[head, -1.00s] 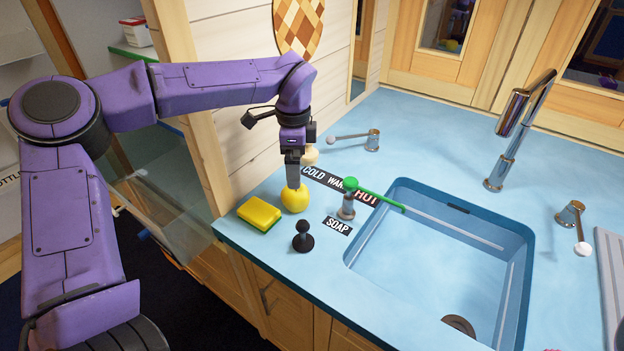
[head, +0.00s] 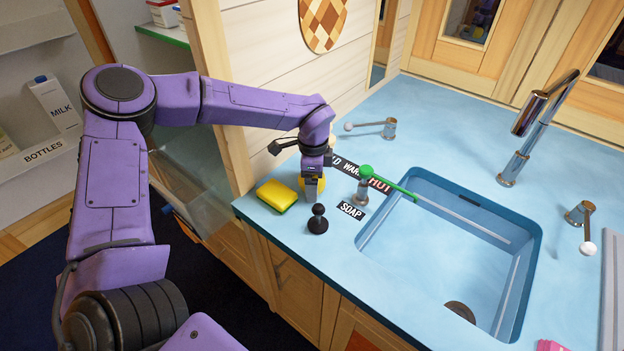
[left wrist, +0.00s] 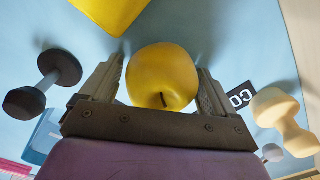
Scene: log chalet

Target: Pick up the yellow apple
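The yellow apple (left wrist: 162,77) sits on the blue counter between the two fingers of my left gripper (left wrist: 160,85) in the left wrist view, stem toward the camera. The fingers stand wide apart, one on each side of the apple, with only narrow gaps; firm contact is not evident. In the head view my left gripper (head: 313,193) points down over the apple (head: 303,184) and hides much of it. My right gripper is not in view.
A pale knobbed object (left wrist: 283,118) is close to the right finger.

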